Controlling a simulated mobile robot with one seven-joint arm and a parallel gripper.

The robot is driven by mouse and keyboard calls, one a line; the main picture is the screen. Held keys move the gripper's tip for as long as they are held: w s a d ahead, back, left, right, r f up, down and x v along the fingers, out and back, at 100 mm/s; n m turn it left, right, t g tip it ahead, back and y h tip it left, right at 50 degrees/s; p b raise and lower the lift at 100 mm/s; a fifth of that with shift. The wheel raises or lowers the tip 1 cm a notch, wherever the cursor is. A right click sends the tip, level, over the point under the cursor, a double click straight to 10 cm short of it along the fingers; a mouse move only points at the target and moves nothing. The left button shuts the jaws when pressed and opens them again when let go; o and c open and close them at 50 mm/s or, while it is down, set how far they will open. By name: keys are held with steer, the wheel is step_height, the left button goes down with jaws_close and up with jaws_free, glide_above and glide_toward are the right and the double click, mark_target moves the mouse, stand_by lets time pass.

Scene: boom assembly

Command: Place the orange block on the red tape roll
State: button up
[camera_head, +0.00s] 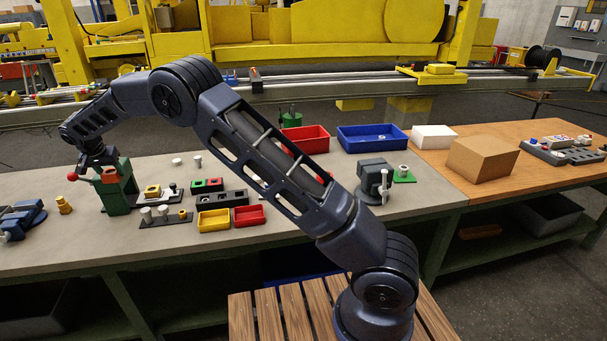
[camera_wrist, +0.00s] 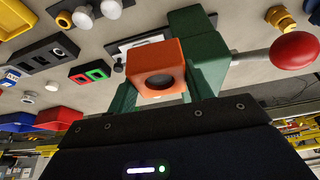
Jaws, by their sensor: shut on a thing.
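The orange block (camera_wrist: 156,68), with a round dark hole in its face, is at the mouth of my gripper (camera_wrist: 160,96) in the wrist view. My gripper is shut on it. In the head view my gripper (camera_head: 100,166) is at the far left, pointing down, with the orange block (camera_head: 109,175) just below it. Both are at the top of a green bench device (camera_head: 117,197), which also shows behind the block in the wrist view (camera_wrist: 200,50). I cannot tell whether block and device touch. I cannot make out a red tape roll in either view.
A red ball knob (camera_wrist: 295,51) on a rod sticks out beside the green device. Yellow (camera_head: 213,220) and red (camera_head: 249,215) trays and small parts stand to the right on the grey bench. A brass fitting (camera_head: 64,205) stands to the left.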

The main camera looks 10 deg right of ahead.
steer(key=w+d+r+m+h, duration=0.1)
steer(key=w+d+m, duration=0.35)
steer(key=d, duration=0.85)
steer(key=w+d+r+m+g+h, duration=0.1)
steer(key=w+d, duration=0.6)
steer(key=d, duration=0.7)
steer(key=w+d+r+m+h, duration=0.1)
steer(key=w+d+m, duration=0.35)
steer(key=d, duration=0.85)
steer(key=r+m+g+h, duration=0.15)
steer(key=m+g, duration=0.25)
steer(key=m, duration=0.4)
glide_above(328, 174)
steer(key=a, duration=0.2)
steer(key=f, duration=1.9)
steer(key=shift+d+f, duration=0.2)
steer(key=shift+f, duration=0.2)
steer(key=shift+f, duration=0.15)
steer(key=o, duration=1.2)
steer(key=shift+c, duration=0.2)
